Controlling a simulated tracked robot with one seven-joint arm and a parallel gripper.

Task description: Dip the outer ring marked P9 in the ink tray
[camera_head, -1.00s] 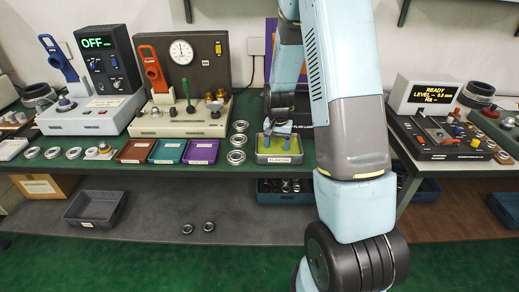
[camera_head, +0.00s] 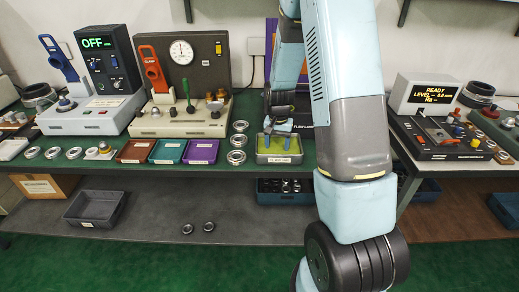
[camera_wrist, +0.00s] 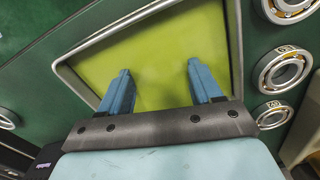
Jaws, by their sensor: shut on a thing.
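My gripper (camera_wrist: 157,68) points down over a shallow tray with a yellow-green inside (camera_wrist: 147,55). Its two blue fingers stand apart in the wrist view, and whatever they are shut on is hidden. In the head view my gripper (camera_head: 278,127) is low over the same tray (camera_head: 279,159), whose front label is too small to read. I cannot tell whether the held thing touches the tray's surface. No marking P9 can be read in either view. Bearing rings lie beside the tray, in the wrist view (camera_wrist: 281,70) and in the head view (camera_head: 237,157).
Brown (camera_head: 134,152), teal (camera_head: 167,152) and purple (camera_head: 200,152) trays stand left of the rings. A press-like machine with a dial (camera_head: 181,51) stands behind them.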

